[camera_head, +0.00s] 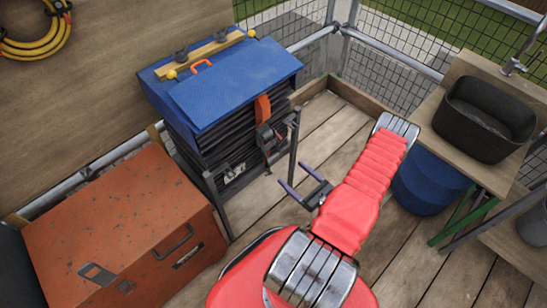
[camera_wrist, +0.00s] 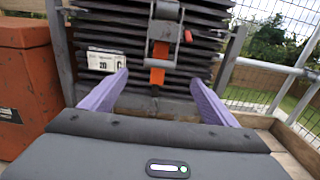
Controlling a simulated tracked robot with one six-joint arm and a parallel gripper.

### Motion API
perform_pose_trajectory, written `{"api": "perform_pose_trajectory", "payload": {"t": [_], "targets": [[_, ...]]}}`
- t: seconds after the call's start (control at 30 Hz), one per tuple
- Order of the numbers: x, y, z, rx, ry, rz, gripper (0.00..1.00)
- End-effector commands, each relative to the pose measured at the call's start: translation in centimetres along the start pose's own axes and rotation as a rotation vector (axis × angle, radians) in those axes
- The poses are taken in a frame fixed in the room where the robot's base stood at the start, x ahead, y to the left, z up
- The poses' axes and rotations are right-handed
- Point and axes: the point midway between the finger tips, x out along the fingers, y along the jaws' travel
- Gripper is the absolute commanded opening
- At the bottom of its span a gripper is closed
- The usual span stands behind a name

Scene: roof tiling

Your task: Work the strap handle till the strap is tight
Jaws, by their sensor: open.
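I cannot tell how taut the strap is.
Upright rack posts (camera_head: 293,150) flank the stack. An orange-red chest (camera_head: 120,225) stands at left. A bench with a black tub (camera_head: 485,118) and a blue drum (camera_head: 428,183) stand at right. Mesh fencing (camera_head: 400,40) closes the back. Plank floor (camera_head: 325,125) is clear behind my arm.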

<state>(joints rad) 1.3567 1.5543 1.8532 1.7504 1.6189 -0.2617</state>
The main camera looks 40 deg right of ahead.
Motion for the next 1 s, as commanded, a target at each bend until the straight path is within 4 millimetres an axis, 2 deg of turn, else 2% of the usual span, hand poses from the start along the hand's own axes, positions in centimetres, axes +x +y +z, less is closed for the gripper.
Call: {"api": "perform_pose_trajectory", "payload": {"t": [1.0], "targets": [[11.1, 0.1, 0.0, -0.001, 0.000, 0.004, 0.81]]}}
